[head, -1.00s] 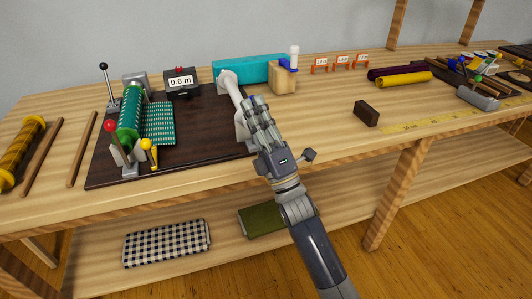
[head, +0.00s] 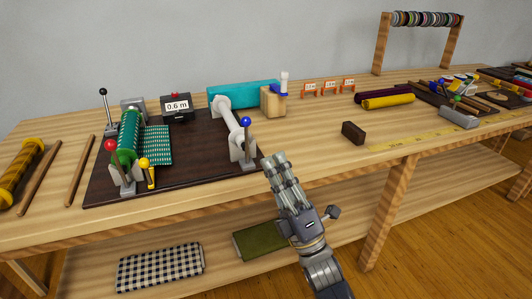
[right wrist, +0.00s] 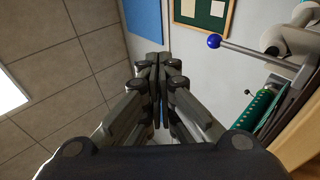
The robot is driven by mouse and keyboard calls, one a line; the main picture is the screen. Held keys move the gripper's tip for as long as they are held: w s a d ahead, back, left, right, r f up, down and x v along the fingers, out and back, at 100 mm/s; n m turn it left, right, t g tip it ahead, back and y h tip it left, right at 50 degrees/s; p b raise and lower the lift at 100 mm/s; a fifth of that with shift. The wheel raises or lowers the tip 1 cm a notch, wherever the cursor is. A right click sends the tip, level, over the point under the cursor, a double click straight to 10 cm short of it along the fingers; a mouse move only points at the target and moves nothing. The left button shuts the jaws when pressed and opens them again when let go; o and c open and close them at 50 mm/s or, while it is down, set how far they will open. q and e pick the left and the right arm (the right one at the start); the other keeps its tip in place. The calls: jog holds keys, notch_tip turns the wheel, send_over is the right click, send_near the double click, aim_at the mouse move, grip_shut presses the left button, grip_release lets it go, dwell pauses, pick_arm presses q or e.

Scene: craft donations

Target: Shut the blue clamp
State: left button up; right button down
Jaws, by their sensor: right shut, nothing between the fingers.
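The blue clamp is a lever with a blue ball knob (head: 246,121) on a grey post at the front end of a bare white roller (head: 229,114). The lever stands roughly upright in the head view. The knob and its rod also show in the right wrist view (right wrist: 214,41), to the right of the fingers. My right gripper (head: 273,160) is shut and empty, just right of and in front of the clamp, apart from it. My left gripper is not in view.
The dark board (head: 190,170) also holds a green fabric roll (head: 129,135) with red (head: 111,145) and yellow (head: 144,162) knobs. A 0.6 m display (head: 177,107) stands behind. A dark brown block (head: 353,132) lies right on the wooden bench (head: 330,155).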

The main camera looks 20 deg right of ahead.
jog(key=shift+s+d+f, duration=0.1)
jog(key=shift+s+f, duration=0.05)
jog(key=shift+s, duration=0.25)
jog(key=shift+s+d+f, duration=0.1)
jog(key=shift+s, duration=0.3)
